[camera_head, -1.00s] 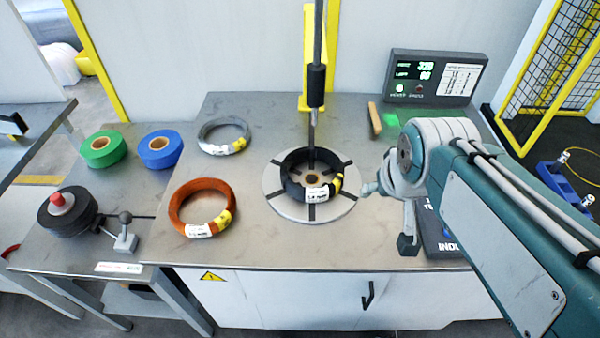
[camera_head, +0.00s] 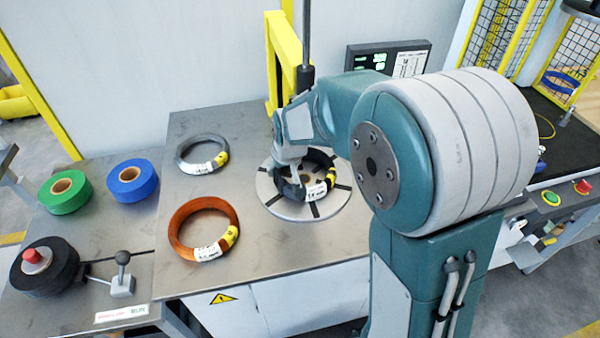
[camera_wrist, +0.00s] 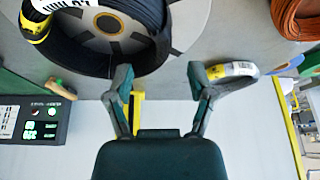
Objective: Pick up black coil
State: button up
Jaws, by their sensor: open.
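The black coil (camera_head: 312,163) lies on the round slotted plate (camera_head: 290,209) on the steel table, with white and yellow labels on its near right side. My gripper (camera_head: 288,160) is over the coil's left part and hides some of it in the head view. In the wrist view the black coil (camera_wrist: 78,62) fills the upper left. My gripper (camera_wrist: 160,76) shows two fingers spread apart, open and empty. The left finger is close to the coil's wall; I cannot tell whether it touches.
An orange coil (camera_head: 180,214) and a grey coil (camera_head: 181,153) lie left of the plate. A vertical rod (camera_head: 306,50) stands behind the plate by a yellow post (camera_head: 284,60). Green tape (camera_head: 64,204), blue tape (camera_head: 127,193) and a display box (camera_head: 360,62) stand around.

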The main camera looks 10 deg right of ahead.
aim_at(278, 175)
jog(key=shift+x, duration=1.25)
jog(key=shift+w+f, duration=0.1)
jog(key=shift+f, duration=0.15)
jog(key=f, duration=0.1)
jog(key=w+a+f, duration=0.1)
jog(key=w+f, duration=0.1)
jog(key=f, duration=0.1)
jog(key=shift+a, duration=0.25)
jog(key=shift+w+d+f, duration=0.1)
jog(key=shift+d+f, duration=0.1)
jog(key=shift+d, duration=0.05)
jog(key=shift+d+f, duration=0.1)
jog(key=shift+d, duration=0.3)
jog(key=shift+a, duration=0.3)
grip_shut()
jog(key=shift+a, duration=0.2)
jog(key=shift+d, duration=0.1)
